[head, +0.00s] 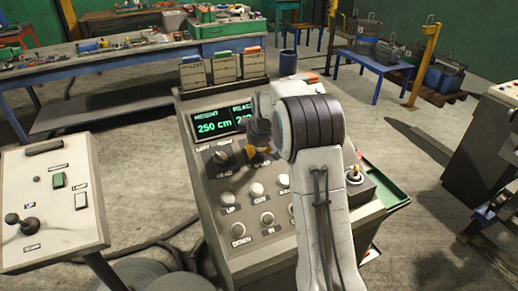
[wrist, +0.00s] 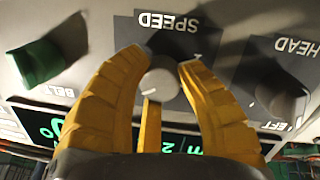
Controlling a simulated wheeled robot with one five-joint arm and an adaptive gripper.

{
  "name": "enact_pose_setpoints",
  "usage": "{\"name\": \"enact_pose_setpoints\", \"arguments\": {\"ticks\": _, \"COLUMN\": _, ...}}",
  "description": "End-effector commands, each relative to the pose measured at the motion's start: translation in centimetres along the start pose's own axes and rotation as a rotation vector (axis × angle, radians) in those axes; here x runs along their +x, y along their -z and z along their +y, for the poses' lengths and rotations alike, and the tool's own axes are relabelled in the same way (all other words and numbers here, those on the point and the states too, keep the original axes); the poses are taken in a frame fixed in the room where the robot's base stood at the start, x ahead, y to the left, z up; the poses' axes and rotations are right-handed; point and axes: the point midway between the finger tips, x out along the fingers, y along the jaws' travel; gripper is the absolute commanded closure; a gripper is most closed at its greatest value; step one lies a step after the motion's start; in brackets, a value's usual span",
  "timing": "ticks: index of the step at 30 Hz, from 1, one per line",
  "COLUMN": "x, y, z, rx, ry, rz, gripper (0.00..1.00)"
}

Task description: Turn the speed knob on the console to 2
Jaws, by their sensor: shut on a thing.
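The speed knob (wrist: 160,86) is a round grey knob on a dark panel with the word SPEED, upside down in the wrist view. A pale pointer mark shows on its lower left part; a finger hides some of the scale, and I cannot read the number it points at. My gripper (wrist: 166,66) has its yellow fingers closed on the knob from both sides. In the head view my gripper (head: 261,152) is low over the console (head: 215,190), and my arm hides the speed knob there.
The dark head knob (wrist: 275,88) and the green belt knob (wrist: 38,62) flank the speed knob. In the head view, round buttons (head: 257,190) sit below, a green display (head: 212,125) above, and a joystick (head: 353,174) at right. A control box (head: 60,200) stands left.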

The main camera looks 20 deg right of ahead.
Motion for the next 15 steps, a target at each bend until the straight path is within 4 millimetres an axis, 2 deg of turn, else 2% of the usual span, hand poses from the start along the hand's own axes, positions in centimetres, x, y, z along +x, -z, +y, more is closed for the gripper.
{"name": "enact_pose_setpoints", "arguments": {"ticks": 1, "x": 0.43, "y": -0.58, "z": -0.32, "rx": -0.008, "ry": 0.009, "rz": -0.015, "gripper": 0.99}}
{"name": "enact_pose_setpoints", "arguments": {"ticks": 7, "x": 0.91, "y": -0.87, "z": -0.34, "rx": -0.148, "ry": 0.001, "rz": -0.003, "gripper": 0.99}}
{"name": "enact_pose_setpoints", "arguments": {"ticks": 15, "x": 0.69, "y": -0.83, "z": -0.15, "rx": -0.263, "ry": -0.008, "rz": 0.005, "gripper": 0.99}}
